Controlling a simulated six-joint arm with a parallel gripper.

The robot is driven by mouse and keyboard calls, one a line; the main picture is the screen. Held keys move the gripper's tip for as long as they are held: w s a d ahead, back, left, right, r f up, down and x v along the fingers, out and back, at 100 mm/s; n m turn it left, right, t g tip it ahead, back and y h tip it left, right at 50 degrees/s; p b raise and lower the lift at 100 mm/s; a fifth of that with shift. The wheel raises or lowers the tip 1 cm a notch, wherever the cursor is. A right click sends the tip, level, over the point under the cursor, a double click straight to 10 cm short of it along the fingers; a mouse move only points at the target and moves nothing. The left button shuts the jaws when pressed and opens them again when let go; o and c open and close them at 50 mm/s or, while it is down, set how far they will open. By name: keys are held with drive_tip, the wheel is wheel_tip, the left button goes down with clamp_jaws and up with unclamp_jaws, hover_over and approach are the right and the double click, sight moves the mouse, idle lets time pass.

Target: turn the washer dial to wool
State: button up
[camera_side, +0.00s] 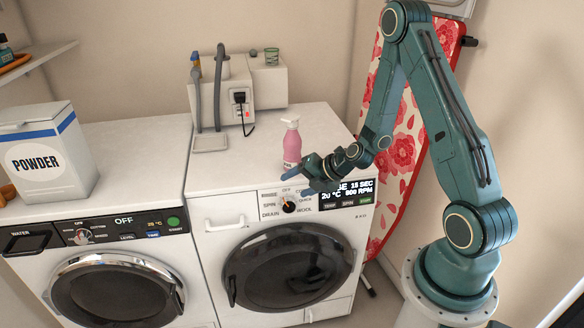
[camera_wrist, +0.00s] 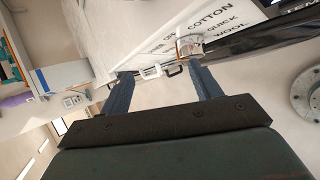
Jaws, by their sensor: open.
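The washer dial (camera_side: 289,206) is a small round knob with an orange mark on the right-hand machine's front panel. Labels around it include OFF, SPIN, DRAIN, QUICK and WOOL; I cannot tell exactly where the mark points. WOOL (camera_side: 305,210) is at the dial's lower right. The dial also shows in the wrist view (camera_wrist: 190,46), beyond the right fingertip, beside COTTON, QUICK and WOOL. My gripper (camera_side: 299,184) is open and empty, its blue fingers above and in front of the panel, apart from the dial.
A pink pump bottle (camera_side: 292,149) stands on the right machine's top, just behind my gripper. A left machine has its own dial (camera_side: 82,236) and a display reading OFF. A powder box (camera_side: 47,155) stands on it. A grey-hosed white unit (camera_side: 240,95) stands at the back.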

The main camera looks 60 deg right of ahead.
sight(289, 204)
drive_tip(key=shift+a, duration=0.1)
drive_tip(key=a+r+m+g+h, duration=0.1)
drive_tip(key=m+g, duration=0.1)
drive_tip(key=m, duration=0.8)
drive_tip(key=s+a+r+m+g+h, duration=0.1)
drive_tip(key=r+m+g+h, duration=0.1)
drive_tip(key=m, duration=0.9)
drive_tip(key=a+r+m+g+h, duration=0.1)
drive_tip(key=m, duration=1)
drive_tip(key=shift+s+a+r+g, duration=0.25)
drive_tip(key=shift+s+r+g, duration=0.05)
drive_tip(key=shift+r+g, duration=0.1)
drive_tip(key=shift+f, duration=0.15)
drive_tip(key=shift+x, duration=6.8)
drive_tip(key=shift+d, duration=0.15)
